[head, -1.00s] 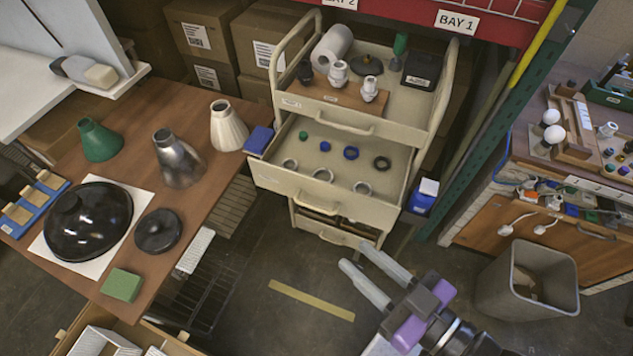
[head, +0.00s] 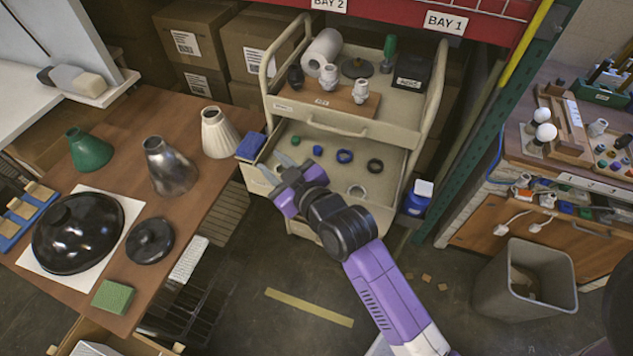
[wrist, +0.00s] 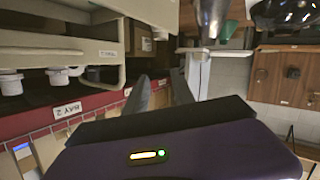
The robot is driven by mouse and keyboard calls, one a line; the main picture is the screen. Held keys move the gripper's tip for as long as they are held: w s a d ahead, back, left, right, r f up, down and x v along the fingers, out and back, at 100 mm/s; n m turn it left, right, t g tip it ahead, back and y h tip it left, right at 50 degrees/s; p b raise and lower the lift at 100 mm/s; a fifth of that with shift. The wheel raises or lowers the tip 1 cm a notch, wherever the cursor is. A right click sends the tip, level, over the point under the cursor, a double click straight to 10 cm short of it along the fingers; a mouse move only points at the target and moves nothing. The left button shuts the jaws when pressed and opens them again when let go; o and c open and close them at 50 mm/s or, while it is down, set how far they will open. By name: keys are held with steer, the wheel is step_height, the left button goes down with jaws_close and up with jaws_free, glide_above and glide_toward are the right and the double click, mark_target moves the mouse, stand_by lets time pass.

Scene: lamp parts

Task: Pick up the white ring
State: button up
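A pale, whitish ring (head: 357,191) lies flat in the open drawer (head: 385,185) of the cream cart, right of my gripper in the head view. The other pale rings of that front row are covered by my gripper and wrist. My gripper (head: 271,165) is over the drawer's left front part, fingers apart and nothing seen between them. Its height above the drawer is hard to tell. In the wrist view the two fingers (wrist: 161,88) also stand apart, and no ring shows there.
Behind lie a green ring (head: 295,140), blue rings (head: 344,156) and a black ring (head: 375,165). The cart's top tray holds a wooden block with white sockets (head: 328,76). A wooden table (head: 190,205) with lamp shades stands left. A blue box (head: 251,146) sits beside the drawer.

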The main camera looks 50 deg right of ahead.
steer(key=w+d+f+n+g+y, duration=0.2)
steer(key=w+d+f+n+g, duration=0.3)
steer(key=w+d+n+g, duration=0.5)
steer(key=s+f+n+g, duration=0.1)
steer(key=s+n, duration=0.1)
steer(key=s, duration=0.2)
steer(key=s+d+f+n+g, duration=0.1)
steer(key=s+f+n+g, duration=0.1)
steer(key=s, duration=0.3)
steer(key=s+d+f+n+g+y+b, duration=0.1)
steer(key=s+n, duration=0.2)
steer(key=s, duration=0.1)
steer(key=shift+s+d+f+g, duration=0.15)
steer(key=shift+s+f+g, duration=0.15)
steer(key=shift+g, duration=0.1)
steer(key=shift+f+b, duration=0.4)
steer(key=shift+f, duration=0.5)
steer(key=shift+d+f+p, duration=0.15)
steer(key=shift+f+p, duration=0.2)
steer(key=shift+f, duration=1)
steer(key=shift+d+f+p, duration=0.1)
steer(key=shift+f+p, duration=0.2)
steer(key=shift+f, duration=1)
jaws_close()
